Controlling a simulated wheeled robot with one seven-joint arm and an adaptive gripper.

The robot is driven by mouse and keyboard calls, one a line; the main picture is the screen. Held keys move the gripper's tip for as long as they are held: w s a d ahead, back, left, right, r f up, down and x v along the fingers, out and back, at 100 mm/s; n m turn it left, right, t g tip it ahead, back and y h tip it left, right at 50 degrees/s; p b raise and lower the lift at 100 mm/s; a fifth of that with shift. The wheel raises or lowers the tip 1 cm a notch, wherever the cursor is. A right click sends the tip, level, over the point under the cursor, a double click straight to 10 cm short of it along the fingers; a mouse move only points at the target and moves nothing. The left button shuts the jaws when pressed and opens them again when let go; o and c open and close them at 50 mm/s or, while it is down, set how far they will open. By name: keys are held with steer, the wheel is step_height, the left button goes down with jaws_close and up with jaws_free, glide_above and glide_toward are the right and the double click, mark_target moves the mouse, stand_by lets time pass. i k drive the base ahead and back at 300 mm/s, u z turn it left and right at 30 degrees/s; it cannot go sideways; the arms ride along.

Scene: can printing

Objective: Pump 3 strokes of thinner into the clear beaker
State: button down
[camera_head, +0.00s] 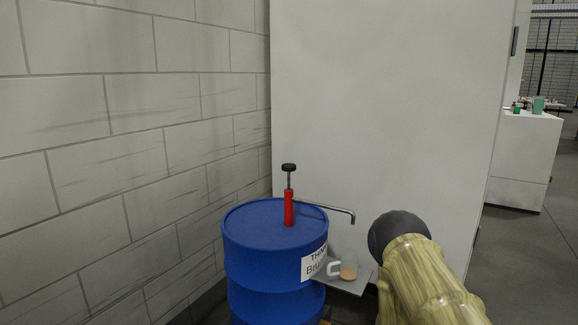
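A blue drum (262,270) with a white label, partly readable as "Thin...", stands against the block wall. A red hand pump (289,208) rises from its lid, with a black knob (289,167) on a bare rod above the red body. A grey spout (330,208) runs right from the pump and bends down at its end. Below the spout a clear beaker (349,264) with a white handle stands on a small grey shelf (347,286); something tan shows low in it. My arm is at the lower right, right of the beaker; my gripper's fingers are not visible.
The block wall (120,140) closes off the left side. A large white panel (390,100) stands behind the drum. A white counter (526,160) with small green items is far right. Grey floor (520,255) is open at the right.

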mark_target(288, 167)
steer(key=u, duration=0.05)
steer(key=k, duration=0.6)
steer(key=z, duration=0.95)
steer(key=i, duration=1.5)
steer(key=u, duration=0.85)
steer(key=i, duration=0.4)
steer(key=u, duration=0.4)
